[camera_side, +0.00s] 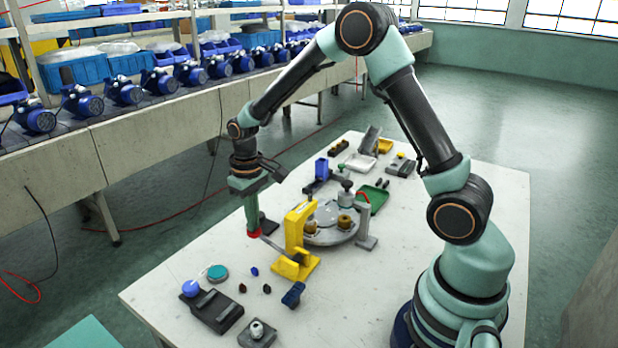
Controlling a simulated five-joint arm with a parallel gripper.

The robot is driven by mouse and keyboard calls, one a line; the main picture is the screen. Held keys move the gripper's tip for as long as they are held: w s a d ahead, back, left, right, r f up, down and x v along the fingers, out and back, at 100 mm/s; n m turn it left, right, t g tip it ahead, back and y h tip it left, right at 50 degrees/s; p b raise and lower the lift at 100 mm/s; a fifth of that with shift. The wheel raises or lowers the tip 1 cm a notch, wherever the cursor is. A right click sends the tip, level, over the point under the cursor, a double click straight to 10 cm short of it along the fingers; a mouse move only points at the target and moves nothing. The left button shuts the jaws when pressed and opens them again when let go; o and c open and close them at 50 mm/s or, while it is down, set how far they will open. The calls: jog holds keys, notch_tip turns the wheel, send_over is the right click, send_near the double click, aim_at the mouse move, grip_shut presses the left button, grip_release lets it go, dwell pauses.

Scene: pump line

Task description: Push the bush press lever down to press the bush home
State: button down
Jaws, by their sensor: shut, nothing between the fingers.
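The yellow bush press (294,238) stands upright on the table in the middle of the view. Its grey lever (271,244) sticks out to the left and ends in a red knob (254,233). The lever slopes up a little towards the knob. My gripper (252,227) is shut and empty, pointing down with its tips right at the red knob. I cannot tell whether it presses on the knob or only hovers there. The bush under the press is hidden by the yellow frame.
A round grey turntable (322,236) with brass-coloured parts is close behind the press. A grey post (366,222) and a green tray (373,199) are to the right. A dark block (217,312) and small blue parts lie in front. Free table lies at front right.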

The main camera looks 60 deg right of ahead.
jog(key=shift+s+r, duration=0.15)
jog(key=shift+r, duration=0.55)
jog(key=shift+s+r, duration=0.1)
jog(key=shift+r, duration=0.6)
notch_tip(320, 180, up, 5)
jog(key=s+a+r+t, duration=0.1)
jog(key=s+r+t, duration=0.1)
jog(key=s+r, duration=0.3)
jog(key=s+a+r+t, duration=0.1)
jog(key=s+r+t, duration=0.2)
jog(key=s, duration=0.6)
jog(key=shift+s+r+t, duration=0.3)
jog(key=shift+r, duration=0.65)
